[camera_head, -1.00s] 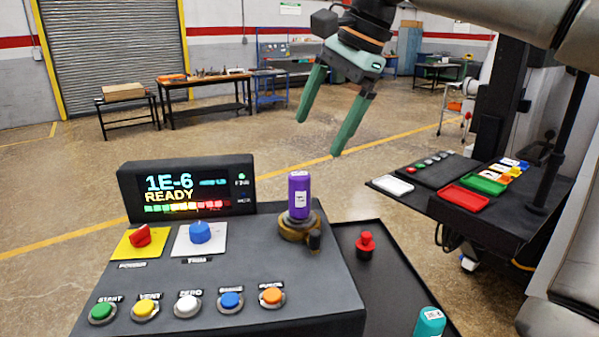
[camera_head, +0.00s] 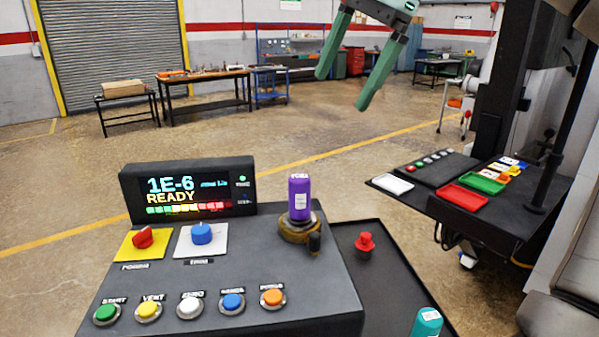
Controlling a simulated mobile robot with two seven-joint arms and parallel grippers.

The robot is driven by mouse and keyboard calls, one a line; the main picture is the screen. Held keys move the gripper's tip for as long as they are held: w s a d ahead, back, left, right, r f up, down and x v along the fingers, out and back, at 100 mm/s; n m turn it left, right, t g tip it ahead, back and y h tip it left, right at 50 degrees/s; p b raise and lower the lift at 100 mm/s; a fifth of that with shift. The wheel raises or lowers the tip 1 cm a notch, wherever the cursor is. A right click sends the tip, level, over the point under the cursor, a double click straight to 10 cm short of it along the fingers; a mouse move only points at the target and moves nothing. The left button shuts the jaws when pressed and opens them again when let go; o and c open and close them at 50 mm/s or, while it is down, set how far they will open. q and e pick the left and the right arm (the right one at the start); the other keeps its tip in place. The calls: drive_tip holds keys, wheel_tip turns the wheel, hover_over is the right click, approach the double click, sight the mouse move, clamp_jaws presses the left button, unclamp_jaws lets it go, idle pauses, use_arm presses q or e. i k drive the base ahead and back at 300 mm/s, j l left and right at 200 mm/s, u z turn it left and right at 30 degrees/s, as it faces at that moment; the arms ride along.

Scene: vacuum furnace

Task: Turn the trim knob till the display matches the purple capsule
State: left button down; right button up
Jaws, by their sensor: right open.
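The blue trim knob (camera_head: 201,233) sits on a white plate on the console's sloped top. The display (camera_head: 187,189) behind it reads "1E-6 READY" above a coloured bar of green, yellow and red segments. The purple capsule (camera_head: 299,195) stands upright in a brass-coloured ring holder (camera_head: 300,229) to the right of the display; its small label is too small to read. My right gripper (camera_head: 342,94) is open and empty, high above and beyond the console, apart from knob and capsule. My left gripper is not in view.
A red knob (camera_head: 143,237) on a yellow plate sits left of the trim knob. Several coloured buttons (camera_head: 190,306) line the console front. A red-topped piece (camera_head: 364,243) and a teal capsule (camera_head: 427,322) stand on the black tray (camera_head: 395,265) at right.

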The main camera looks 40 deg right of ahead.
sight(201, 234)
drive_tip(key=k, duration=1.5)
